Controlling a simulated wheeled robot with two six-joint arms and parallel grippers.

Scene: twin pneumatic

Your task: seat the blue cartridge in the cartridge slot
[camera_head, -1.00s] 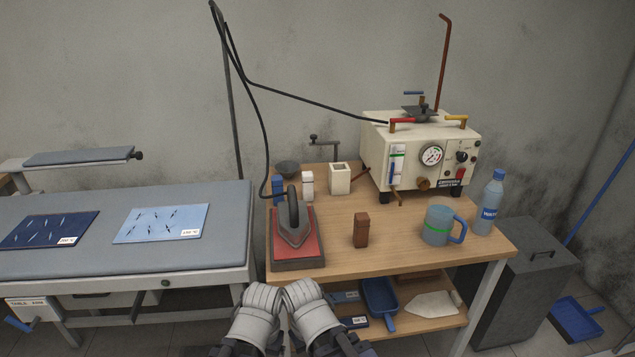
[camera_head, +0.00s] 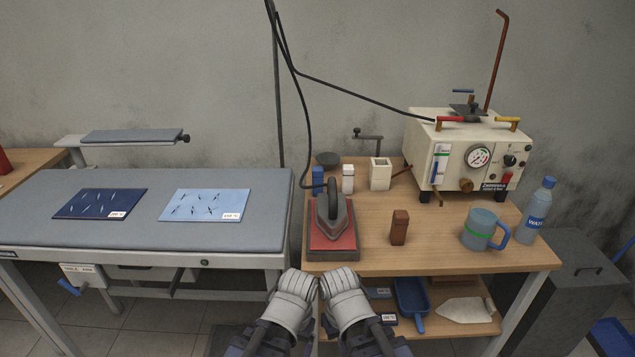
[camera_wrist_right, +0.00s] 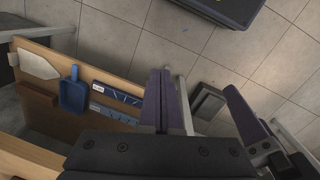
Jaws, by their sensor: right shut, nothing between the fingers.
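The blue cartridge (camera_head: 318,180) is a small upright blue block at the table's back left, partly behind the iron and cable. A white cartridge-like block (camera_head: 348,178) stands beside it. A brown one (camera_head: 400,227) stands nearer the front. The cream machine (camera_head: 468,152) is at the back right; I cannot make out the cartridge slot with certainty. My right gripper (camera_head: 375,345) is low before the table, far from the cartridge; in its wrist view it is shut and empty (camera_wrist_right: 165,100). My left gripper (camera_wrist_right: 255,125) is beside it, its jaws unclear.
The iron (camera_head: 334,215) sits on a red pad at the table's front left. A cream open box (camera_head: 380,173), a mug (camera_head: 484,230) and a bottle (camera_head: 537,210) also stand there. A padded ironing board (camera_head: 150,240) is at left. A blue dustpan (camera_head: 411,297) lies on the lower shelf.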

